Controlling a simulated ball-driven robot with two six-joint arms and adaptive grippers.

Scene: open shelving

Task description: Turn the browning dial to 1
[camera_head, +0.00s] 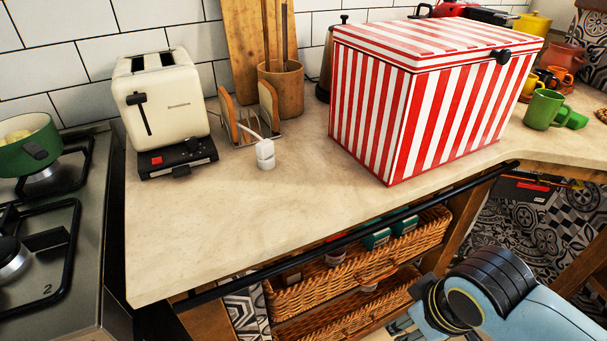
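A cream toaster (162,100) with a black base stands at the back left of the counter, beside the stove. Its front base panel (178,157) carries a red button and small dark controls; a dial is too small to read, so its setting cannot be told. A black lever sits on the toaster's front face. Part of my light-blue arm shows at the bottom right, but its gripper is not visible. My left gripper is not in view either.
A red-striped box (420,110) fills the counter's right part. The stove (60,240) holds a green pot (28,150). The counter front (210,225) is clear.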

